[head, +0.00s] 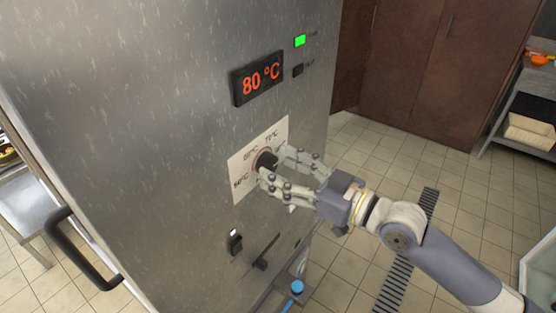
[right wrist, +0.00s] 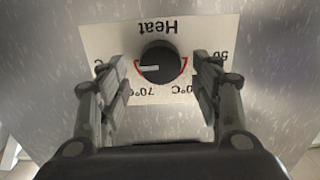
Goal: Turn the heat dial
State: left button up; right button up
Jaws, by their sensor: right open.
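The heat dial (head: 265,162) is a black round knob on a cream label plate (head: 241,176) with temperature marks, on the front of a steel cabinet. In the right wrist view the dial (right wrist: 160,63) has a white pointer line, and the plate (right wrist: 106,37) reads "Heat" upside down. My right gripper (head: 270,165) is open, with one finger on each side of the dial. In the right wrist view my right gripper's fingers (right wrist: 160,75) show gaps to the dial on both sides. A display (head: 258,78) above reads 80 °C. My left gripper is not in view.
Below the plate are another switch (head: 235,241) and a black lever (head: 265,252). A black door handle (head: 82,252) sticks out at left. Tiled floor (head: 375,140) lies open at right.

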jog(key=shift+x, duration=0.8)
jog(key=c, duration=1)
jog(key=shift+c, duration=0.2)
